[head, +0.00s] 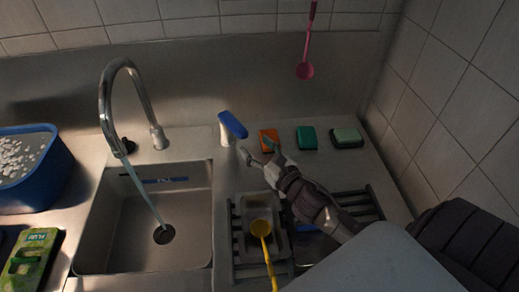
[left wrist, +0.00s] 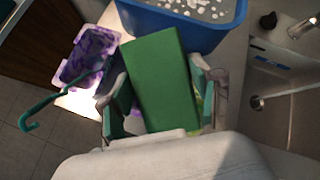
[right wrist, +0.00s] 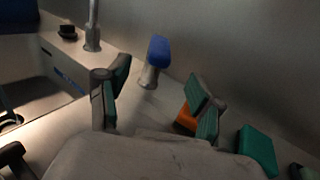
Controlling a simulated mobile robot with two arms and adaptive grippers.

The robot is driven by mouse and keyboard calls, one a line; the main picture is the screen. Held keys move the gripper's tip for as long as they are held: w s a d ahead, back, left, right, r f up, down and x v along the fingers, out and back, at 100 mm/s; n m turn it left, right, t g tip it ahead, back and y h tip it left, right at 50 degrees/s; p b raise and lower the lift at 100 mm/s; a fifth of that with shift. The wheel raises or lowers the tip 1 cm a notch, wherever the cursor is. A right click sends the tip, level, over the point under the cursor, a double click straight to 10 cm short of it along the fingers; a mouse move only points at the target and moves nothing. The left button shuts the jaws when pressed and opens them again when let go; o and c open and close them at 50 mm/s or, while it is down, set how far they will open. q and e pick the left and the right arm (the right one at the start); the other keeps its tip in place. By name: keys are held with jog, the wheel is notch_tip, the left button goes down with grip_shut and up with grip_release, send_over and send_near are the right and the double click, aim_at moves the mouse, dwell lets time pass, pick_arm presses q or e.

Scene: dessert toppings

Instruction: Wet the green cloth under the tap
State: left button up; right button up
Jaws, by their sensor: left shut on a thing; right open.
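The green cloth (left wrist: 160,75) looks like a flat, plain rectangle in the left wrist view. My left gripper (left wrist: 160,98) is shut on it, beside the blue tub. Neither my left gripper nor the held cloth can be made out in the head view. The tap (head: 105,105) is a curved metal spout, and water (head: 145,195) runs from it into the sink (head: 115,245). My right gripper (head: 257,158) is open and empty above the counter right of the sink. It also shows open in the right wrist view (right wrist: 158,95).
A blue tub (head: 50,185) with white bits stands left of the sink, near a green package (head: 40,245). A blue-topped white fixture (head: 232,124) and orange (head: 269,138), teal (head: 307,137) and green (head: 347,138) sponges stand behind the rack (head: 238,240) and yellow ladle (head: 261,229).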

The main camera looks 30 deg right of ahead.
jog(key=shift+s, duration=0.55)
